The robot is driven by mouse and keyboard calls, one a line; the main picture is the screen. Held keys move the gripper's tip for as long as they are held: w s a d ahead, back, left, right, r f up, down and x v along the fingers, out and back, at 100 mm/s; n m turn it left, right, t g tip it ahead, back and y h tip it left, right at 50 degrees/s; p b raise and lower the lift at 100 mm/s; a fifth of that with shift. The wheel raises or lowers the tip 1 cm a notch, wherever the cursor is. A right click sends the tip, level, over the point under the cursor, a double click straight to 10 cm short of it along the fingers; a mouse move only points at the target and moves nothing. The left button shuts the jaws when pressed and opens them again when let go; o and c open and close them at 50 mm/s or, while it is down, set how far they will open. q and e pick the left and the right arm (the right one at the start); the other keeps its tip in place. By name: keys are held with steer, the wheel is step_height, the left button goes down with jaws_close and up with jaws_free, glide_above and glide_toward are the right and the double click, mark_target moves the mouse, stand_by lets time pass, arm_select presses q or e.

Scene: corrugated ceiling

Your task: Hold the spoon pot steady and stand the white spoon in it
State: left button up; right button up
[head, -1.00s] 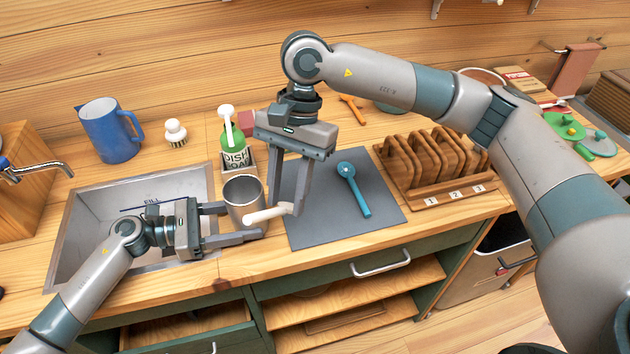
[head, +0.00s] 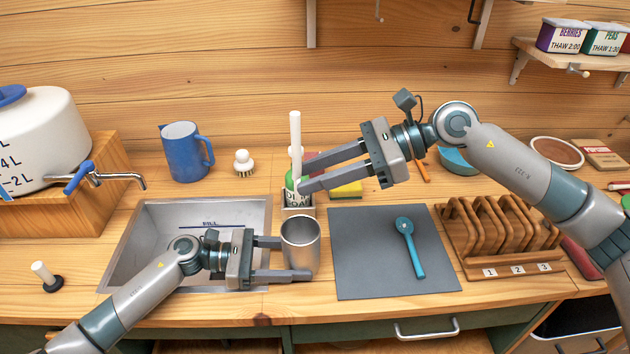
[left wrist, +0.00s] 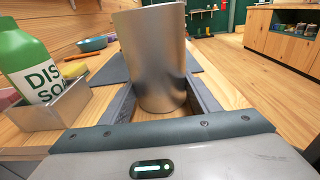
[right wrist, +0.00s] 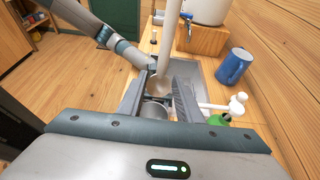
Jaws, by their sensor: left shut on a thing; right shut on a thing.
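The spoon pot (head: 301,246) is a plain metal cylinder on the counter, right of the sink. My left gripper (head: 296,259) is shut around it, one finger on each side; the left wrist view shows the pot (left wrist: 155,60) between the fingers. My right gripper (head: 301,178) is shut on the white spoon (head: 295,135), above and behind the pot in the head view. The spoon's handle points up. In the right wrist view the spoon (right wrist: 168,45) runs between the fingers and the pot's rim (right wrist: 154,109) shows lower down.
A green soap bottle (left wrist: 28,65) in a caddy stands close behind the pot. A grey mat (head: 365,270) with a blue spoon (head: 410,247) lies to the right, then a wooden rack (head: 500,230). The sink (head: 165,235) is left, with a blue jug (head: 184,152) behind.

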mark_target(317, 232)
steer(key=shift+f, duration=0.25)
steer(key=shift+f, duration=6.05)
arm_select(q)
steer(key=shift+s+d+r, duration=0.1)
steer(key=shift+s, duration=0.05)
arm_select(e)
steer(key=shift+s+d+f, duration=0.1)
steer(key=shift+s+f, duration=0.1)
steer(key=shift+f, duration=0.65)
steer(key=o, duration=1)
steer(key=shift+w+d+r, duration=0.1)
steer(key=shift+d+r, duration=0.1)
steer(key=shift+d, duration=0.35)
arm_select(q)
steer(key=shift+f, duration=0.25)
arm_select(e)
steer(key=shift+o, duration=0.5)
steer(key=r+v, duration=0.1)
steer(key=v, duration=0.9)
steer(key=shift+r, duration=0.25)
arm_select(q)
steer(key=shift+r, duration=0.1)
arm_select(e)
steer(key=shift+w+d+r, duration=0.1)
steer(key=shift+d+r, duration=0.15)
